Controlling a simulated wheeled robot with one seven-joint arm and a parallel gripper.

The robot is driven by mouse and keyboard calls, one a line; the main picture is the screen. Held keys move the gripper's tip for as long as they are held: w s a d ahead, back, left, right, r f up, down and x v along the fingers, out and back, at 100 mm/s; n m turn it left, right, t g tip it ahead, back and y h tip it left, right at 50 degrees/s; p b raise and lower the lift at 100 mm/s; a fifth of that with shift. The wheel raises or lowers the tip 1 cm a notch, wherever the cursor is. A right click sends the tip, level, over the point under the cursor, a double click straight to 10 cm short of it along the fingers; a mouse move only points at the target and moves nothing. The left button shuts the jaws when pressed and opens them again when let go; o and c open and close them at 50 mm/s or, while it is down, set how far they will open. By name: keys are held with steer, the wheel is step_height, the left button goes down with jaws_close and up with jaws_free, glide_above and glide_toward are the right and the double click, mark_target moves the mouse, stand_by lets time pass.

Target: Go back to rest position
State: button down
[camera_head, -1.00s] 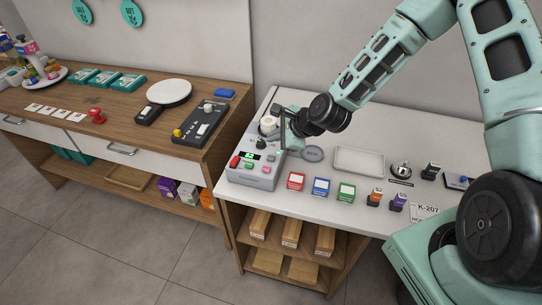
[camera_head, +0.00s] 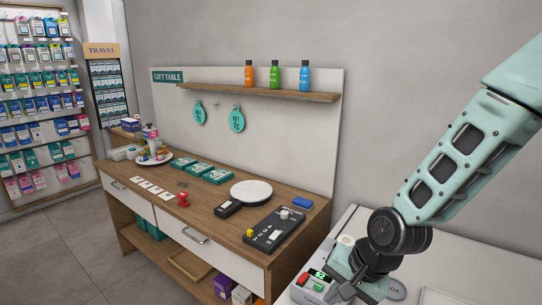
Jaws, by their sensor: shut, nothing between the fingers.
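My gripper (camera_head: 340,291) is at the lower right of the view, at the end of my mint-green arm, above the grey console (camera_head: 305,292) with a lit green display on the white counter. It looks shut with nothing in it. Its fingertips are small and partly blend with the console, so I cannot tell the gap between them and the console.
The white counter (camera_head: 465,270) lies below my arm. The wooden gift table (camera_head: 225,213) to the left holds a round white plate (camera_head: 251,190), a dark control box (camera_head: 275,230) and a red stamp (camera_head: 183,199). A shelf (camera_head: 262,92) with three bottles hangs above it.

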steer(key=s+r+n+g+h+b, duration=0.1)
steer(key=s+r+n+b, duration=0.1)
steer(key=s+n, duration=0.5)
steer(key=s+d+r+n+g+h+b, duration=0.1)
steer(key=s+r+n, duration=0.3)
steer(key=s, duration=0.8)
steer(key=n+h+b, duration=0.1)
steer(key=n, duration=0.1)
steer(key=shift+s+r+n+h, duration=0.15)
steer(key=shift+n+h, duration=0.15)
steer(key=shift+n, duration=0.1)
steer(key=shift+d, duration=0.1)
